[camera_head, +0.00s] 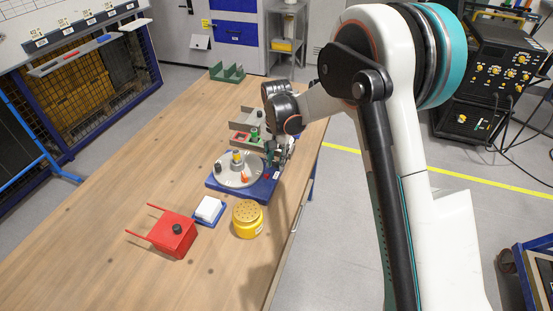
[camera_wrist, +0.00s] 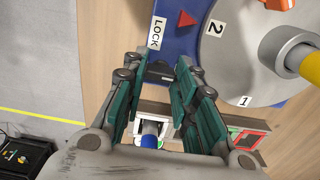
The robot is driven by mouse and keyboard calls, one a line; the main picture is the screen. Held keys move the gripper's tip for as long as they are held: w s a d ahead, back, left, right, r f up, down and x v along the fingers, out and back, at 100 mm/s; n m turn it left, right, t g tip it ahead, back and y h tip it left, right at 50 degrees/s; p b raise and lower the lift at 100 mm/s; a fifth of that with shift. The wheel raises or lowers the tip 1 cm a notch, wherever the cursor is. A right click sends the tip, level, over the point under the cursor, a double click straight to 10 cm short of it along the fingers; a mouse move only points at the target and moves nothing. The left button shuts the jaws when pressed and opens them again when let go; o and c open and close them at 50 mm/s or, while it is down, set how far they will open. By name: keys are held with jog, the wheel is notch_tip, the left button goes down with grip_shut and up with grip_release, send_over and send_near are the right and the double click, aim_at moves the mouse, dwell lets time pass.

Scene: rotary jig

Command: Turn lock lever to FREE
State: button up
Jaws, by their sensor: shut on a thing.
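The rotary jig has a blue base (camera_head: 214,185) and a grey turntable disc (camera_head: 228,176), near the table's right edge in the head view. In the wrist view the blue base (camera_wrist: 183,43) carries a LOCK label (camera_wrist: 157,32) and a red pointer (camera_wrist: 187,18), beside the disc's 1 and 2 labels. The dark lock lever (camera_wrist: 160,73) lies just by the LOCK label, partly hidden by the fingers. My gripper (camera_wrist: 160,68) has its green fingers on either side of the lever and is shut on it. In the head view my gripper (camera_head: 278,153) is at the jig's right rear corner; the lever cannot be made out there. No FREE label is legible.
A yellow perforated canister (camera_head: 248,220), a white block (camera_head: 208,208) on a blue tray, and a red box with handles (camera_head: 172,237) stand in front of the jig. A grey tray (camera_head: 246,115) and a green bin (camera_head: 227,73) are behind. The table's left side is clear.

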jog(key=o, duration=1)
jog(key=shift+o, duration=0.2)
